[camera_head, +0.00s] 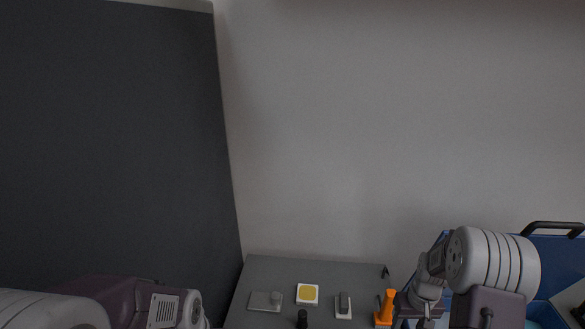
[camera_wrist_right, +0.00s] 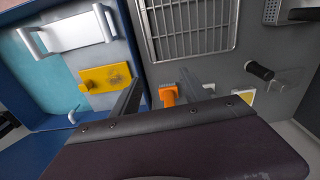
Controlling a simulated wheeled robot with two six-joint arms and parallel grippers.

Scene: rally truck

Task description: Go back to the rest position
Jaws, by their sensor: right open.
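My right gripper (camera_wrist_right: 158,86) is open, with its two dark fingers spread apart in the right wrist view. An orange handle-like part (camera_wrist_right: 168,94) shows between the fingers in that picture. I cannot tell how far beyond them it is, and nothing is visibly clamped. In the head view the right arm reaches in from the right, beside the upright orange part (camera_head: 386,307). My left arm shows at the lower left of the head view. Its gripper is out of view.
A grey panel (camera_head: 270,270) carries a white block with a yellow face (camera_head: 307,293), a grey latch plate (camera_head: 264,301) and a black knob (camera_head: 302,318). A blue case (camera_head: 555,262) with a dark handle stands at right. The right wrist view shows a wire grille (camera_wrist_right: 190,25) and a yellow block (camera_wrist_right: 106,78).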

